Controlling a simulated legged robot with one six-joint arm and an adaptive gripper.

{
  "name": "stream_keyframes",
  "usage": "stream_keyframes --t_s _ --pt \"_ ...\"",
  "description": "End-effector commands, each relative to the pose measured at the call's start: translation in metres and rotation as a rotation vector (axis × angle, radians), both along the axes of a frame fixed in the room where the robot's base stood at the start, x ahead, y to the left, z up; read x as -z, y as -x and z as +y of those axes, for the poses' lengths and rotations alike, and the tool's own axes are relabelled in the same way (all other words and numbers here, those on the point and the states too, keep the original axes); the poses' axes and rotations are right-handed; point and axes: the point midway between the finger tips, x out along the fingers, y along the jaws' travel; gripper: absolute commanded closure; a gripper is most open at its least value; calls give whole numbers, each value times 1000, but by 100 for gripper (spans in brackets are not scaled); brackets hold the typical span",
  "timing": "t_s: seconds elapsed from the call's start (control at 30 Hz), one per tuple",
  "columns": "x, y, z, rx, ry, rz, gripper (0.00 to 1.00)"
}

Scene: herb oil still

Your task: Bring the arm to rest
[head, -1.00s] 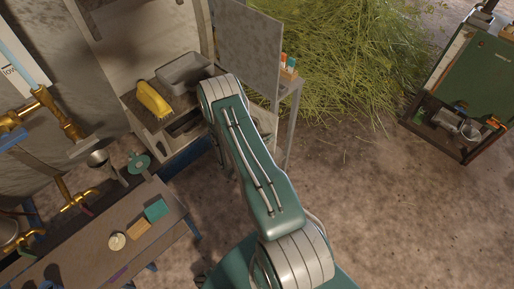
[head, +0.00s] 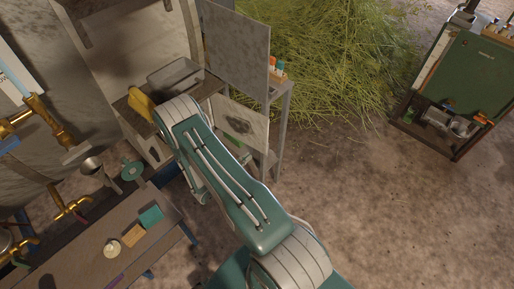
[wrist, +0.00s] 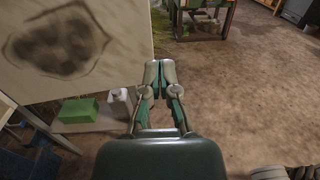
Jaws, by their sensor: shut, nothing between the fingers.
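My gripper (wrist: 160,92) shows in the wrist view, its two fingers close together with nothing between them. It points out over bare floor, just right of a pale panel (wrist: 110,25) with a dark smudge. In the head view my arm reaches up and left from the bottom, folded at the elbow near the cabinet. The gripper itself is hidden there.
A grey cabinet with a tray (head: 174,76) and a yellow object (head: 141,102) stands beyond my elbow. A workbench (head: 75,262) with brass pipes is at left. Cut herbs (head: 330,60) lie behind. A green cart (head: 468,85) stands at right. The middle floor is clear.

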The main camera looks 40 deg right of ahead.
Motion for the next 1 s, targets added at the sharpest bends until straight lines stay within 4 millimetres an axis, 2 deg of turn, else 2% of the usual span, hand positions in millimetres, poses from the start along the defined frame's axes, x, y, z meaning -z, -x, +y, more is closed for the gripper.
stream_keyframes --t_s 0.1,0.23,0.57,0.63,0.77,1.0 --pt "1 4 21 -4 -2 1 100" --pt "2 8 34 -1 -6 1 100" --pt "1 10 43 2 -3 0 100" --pt "-5 9 43 13 -7 -11 100" --pt "-33 4 43 78 -33 -77 100" --pt "-104 6 49 262 -138 -261 100"
